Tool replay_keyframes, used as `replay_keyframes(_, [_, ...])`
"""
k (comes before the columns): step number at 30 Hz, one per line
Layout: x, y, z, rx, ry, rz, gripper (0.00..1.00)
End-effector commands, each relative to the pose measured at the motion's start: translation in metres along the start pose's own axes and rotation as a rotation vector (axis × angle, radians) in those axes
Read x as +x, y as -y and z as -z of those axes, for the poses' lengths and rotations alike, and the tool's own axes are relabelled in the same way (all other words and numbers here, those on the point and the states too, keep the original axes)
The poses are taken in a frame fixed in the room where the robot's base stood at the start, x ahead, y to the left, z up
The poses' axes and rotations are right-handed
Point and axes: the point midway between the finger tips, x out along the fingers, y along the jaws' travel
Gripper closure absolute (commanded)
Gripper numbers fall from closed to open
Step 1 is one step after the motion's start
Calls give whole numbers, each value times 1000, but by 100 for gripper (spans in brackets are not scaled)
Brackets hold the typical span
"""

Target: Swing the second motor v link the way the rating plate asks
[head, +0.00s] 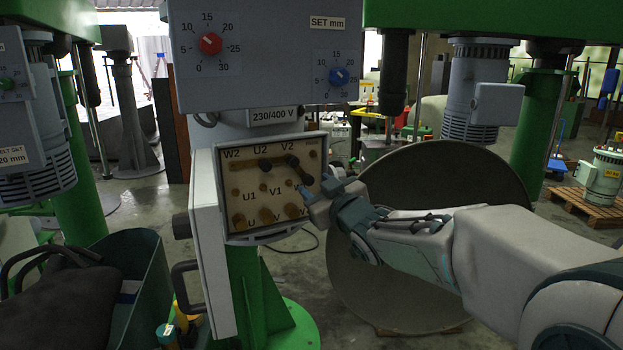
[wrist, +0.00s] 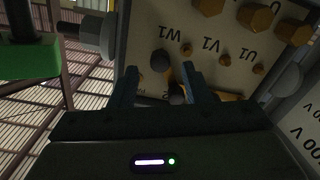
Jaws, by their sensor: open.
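The motor's terminal board (head: 225,190) faces me, marked W2, U2, V2 above, U1, V1, W1 in the middle and U, V, W below. A brass link (head: 240,167) lies along the upper row. In the wrist view the board is inverted. There my open gripper (wrist: 159,69) straddles a dark knob (wrist: 160,60) near W1, with another dark knob (wrist: 177,95) deeper between the fingers. Contact is unclear. The second link's bar is mostly hidden. The plate (head: 272,115) reads 230/400 V.
A grey box with a red dial (head: 210,43) and a blue dial (head: 339,76) overhangs the board. The open cover (head: 205,255) stands at its left. A large round disc (head: 400,290) stands behind my arm. A dark green bin (head: 140,285) is at lower left.

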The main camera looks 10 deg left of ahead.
Motion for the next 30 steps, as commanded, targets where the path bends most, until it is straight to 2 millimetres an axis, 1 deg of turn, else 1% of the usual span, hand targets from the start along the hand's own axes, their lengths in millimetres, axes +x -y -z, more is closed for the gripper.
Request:
replay_keyframes(1, [9,0,1,2,1,2,57])
replay_keyframes(3, [18,0,1,2,1,1,57])
replay_keyframes(9, [34,0,0,2,1,0,57])
replay_keyframes(13, [37,0,0,1,0,-1,57])
replay_keyframes(20, [38,0,0,1,0,-1,57])
replay_keyframes(23, [37,0,0,1,0,-1,82])
replay_keyframes(24, [37,0,0,1,0,-1,93])
replay_keyframes(25, [37,0,0,1,0,-1,100])
replay_keyframes(30, [37,0,0,-2,0,0,100])
